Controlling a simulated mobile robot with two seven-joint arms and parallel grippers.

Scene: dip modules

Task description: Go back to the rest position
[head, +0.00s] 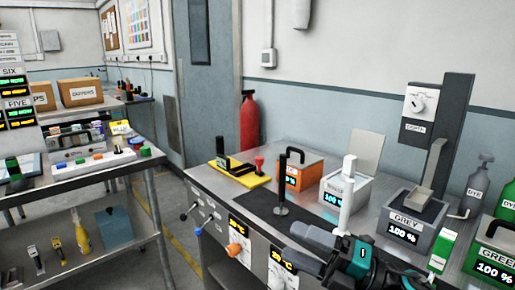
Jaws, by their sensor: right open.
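My right gripper (302,247) reaches in from the bottom right, over the front edge of the grey workbench (218,184). It is dark with teal parts, and its fingers point left. The fingers are apart with nothing seen between them. The gripper is in front of the white container (332,192) and the grey box labelled GREY (402,236). It hides part of the bench front. My left gripper is not in view.
The bench holds a yellow-based stand (254,181), an orange box (305,168), a black upright handle (281,200), a green carton (441,250) and a green box (489,262). A shelf cart (90,178) stands left. A red extinguisher (249,124) stands behind. Floor shows between cart and bench.

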